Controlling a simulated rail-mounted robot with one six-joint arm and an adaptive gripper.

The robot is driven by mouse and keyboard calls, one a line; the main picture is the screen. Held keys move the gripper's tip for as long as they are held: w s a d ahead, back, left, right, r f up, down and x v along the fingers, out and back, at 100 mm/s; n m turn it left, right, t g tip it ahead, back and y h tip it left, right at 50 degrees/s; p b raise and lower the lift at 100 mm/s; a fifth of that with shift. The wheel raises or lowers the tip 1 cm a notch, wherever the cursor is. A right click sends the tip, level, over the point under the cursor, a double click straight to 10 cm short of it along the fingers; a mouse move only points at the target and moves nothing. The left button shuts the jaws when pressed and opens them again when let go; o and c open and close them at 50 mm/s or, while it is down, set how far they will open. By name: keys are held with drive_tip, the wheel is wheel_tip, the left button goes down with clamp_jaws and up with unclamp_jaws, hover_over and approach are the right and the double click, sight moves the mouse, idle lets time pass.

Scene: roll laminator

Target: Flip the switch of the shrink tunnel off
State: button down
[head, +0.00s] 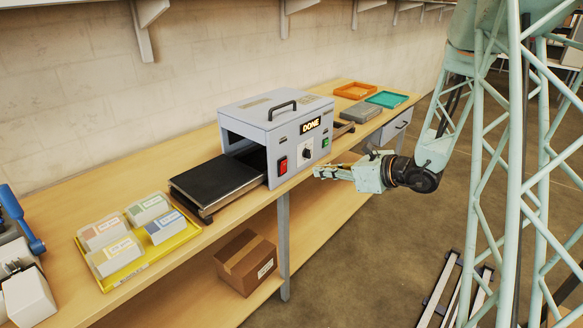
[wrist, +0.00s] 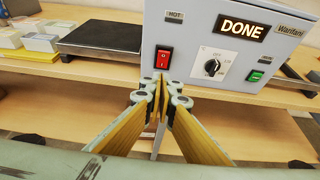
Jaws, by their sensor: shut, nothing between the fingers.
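The shrink tunnel (head: 275,135) is a grey box with a top handle on the bench, its lit panel reading DONE. Its red rocker switch (wrist: 163,58) is at the left of the front panel; it also shows in the head view (head: 283,166). I cannot tell which way the rocker is tipped. A black dial (wrist: 212,67) and a green switch (wrist: 255,76) sit to its right. My gripper (wrist: 158,92) is shut and empty, its tips just below the red switch in the wrist view. In the head view my gripper (head: 318,172) is in front of the panel, apart from it.
A black conveyor plate (head: 215,181) extends left of the tunnel. A yellow tray (head: 122,272) with several small boxes is further left. Orange (head: 355,90) and teal (head: 387,99) trays lie beyond. A cardboard box (head: 245,262) is on the lower shelf. The space before the panel is free.

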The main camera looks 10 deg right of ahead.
drive_tip(key=shift+w+f, duration=0.15)
idle(0.4)
drive_tip(key=b, duration=0.2)
approach(284, 166)
drive_tip(key=x, duration=0.4)
drive_tip(key=shift+w+a+f, duration=0.15)
drive_tip(key=shift+f, duration=0.45)
drive_tip(key=shift+w+a+r, duration=0.15)
drive_tip(key=shift+w+a, duration=0.3)
drive_tip(key=shift+w, duration=0.3)
